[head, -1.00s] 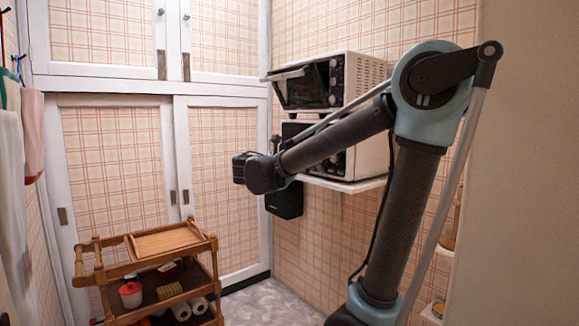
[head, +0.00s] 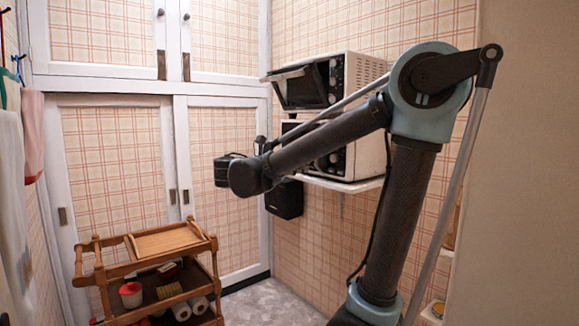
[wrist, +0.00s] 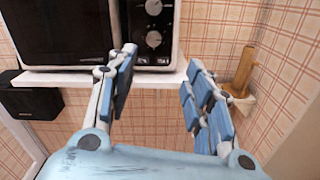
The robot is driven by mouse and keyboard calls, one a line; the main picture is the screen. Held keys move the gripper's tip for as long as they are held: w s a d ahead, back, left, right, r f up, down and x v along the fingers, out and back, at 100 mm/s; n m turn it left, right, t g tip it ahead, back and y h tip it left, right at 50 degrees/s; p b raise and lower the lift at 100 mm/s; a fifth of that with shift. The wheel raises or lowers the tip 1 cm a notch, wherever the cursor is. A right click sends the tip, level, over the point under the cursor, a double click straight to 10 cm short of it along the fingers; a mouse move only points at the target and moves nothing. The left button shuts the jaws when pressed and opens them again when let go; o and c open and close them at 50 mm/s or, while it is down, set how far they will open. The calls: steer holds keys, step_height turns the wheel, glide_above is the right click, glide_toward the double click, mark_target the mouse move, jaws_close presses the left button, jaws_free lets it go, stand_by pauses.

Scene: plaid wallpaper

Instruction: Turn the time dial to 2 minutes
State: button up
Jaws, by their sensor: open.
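The lower microwave (wrist: 70,30) stands on a white shelf. It has a dark door and a control panel on the right. Two round silver knobs show on that panel in the wrist view, an upper knob (wrist: 153,7) and a lower knob (wrist: 153,39). Their markings are too small to read. In the head view the microwave (head: 365,158) is partly covered by my arm. My gripper (wrist: 160,60) is open and empty, its fingers apart below and in front of the lower knob, not touching it. In the head view the fingers are mostly hidden behind my arm.
A toaster oven (head: 360,78) with its door tilted open sits above the microwave. A black speaker (head: 285,199) hangs below the white shelf (head: 345,185), to its left. A wooden cart (head: 140,270) stands at lower left. A wooden item (wrist: 243,72) is right of the gripper.

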steer(key=shift+v, duration=1.2)
